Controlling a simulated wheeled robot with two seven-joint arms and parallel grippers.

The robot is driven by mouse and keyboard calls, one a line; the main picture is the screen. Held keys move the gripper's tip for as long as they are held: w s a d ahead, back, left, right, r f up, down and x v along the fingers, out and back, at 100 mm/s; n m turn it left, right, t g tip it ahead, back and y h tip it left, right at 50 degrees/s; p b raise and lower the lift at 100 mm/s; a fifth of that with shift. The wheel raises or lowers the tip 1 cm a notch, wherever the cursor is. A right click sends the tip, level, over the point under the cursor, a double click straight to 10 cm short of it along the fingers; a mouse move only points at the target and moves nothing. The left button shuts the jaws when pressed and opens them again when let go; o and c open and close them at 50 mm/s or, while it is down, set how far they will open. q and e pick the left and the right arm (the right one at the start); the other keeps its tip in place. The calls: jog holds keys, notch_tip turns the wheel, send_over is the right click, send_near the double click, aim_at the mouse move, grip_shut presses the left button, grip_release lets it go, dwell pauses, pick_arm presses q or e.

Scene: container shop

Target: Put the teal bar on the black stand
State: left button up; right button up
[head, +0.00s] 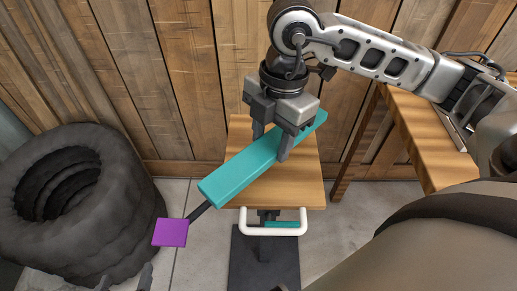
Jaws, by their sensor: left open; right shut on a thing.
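The teal bar (235,175) is long and slants from lower left to upper right. A thin black rod at its lower left end leads to a purple block (171,232). My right gripper (271,143) is shut on the bar near its upper right part, from above. The bar overlaps the wooden top (290,185) of a small stand in the picture; I cannot tell whether it touches the top. Below this top show a black post and a flat black base (250,270), seemingly the black stand. My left gripper (125,281) is open at the bottom left edge, mostly cut off.
A stack of black tyres (115,205) stands at the left. A wooden table (425,135) is at the right. A white handle (245,225) sticks out at the stand's front, with a teal strip beside it. A plank wall (120,60) closes the back.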

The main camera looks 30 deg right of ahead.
aim_at(261, 137)
jog(key=w+f, duration=0.1)
jog(key=w+a+f, duration=0.1)
jog(key=shift+f, duration=0.35)
jog(key=f, duration=0.3)
jog(key=shift+w+a+f, duration=0.1)
jog(key=shift+w+f, duration=0.1)
jog(key=shift+f, duration=0.05)
jog(key=shift+f, duration=0.1)
jog(key=o, duration=1.1)
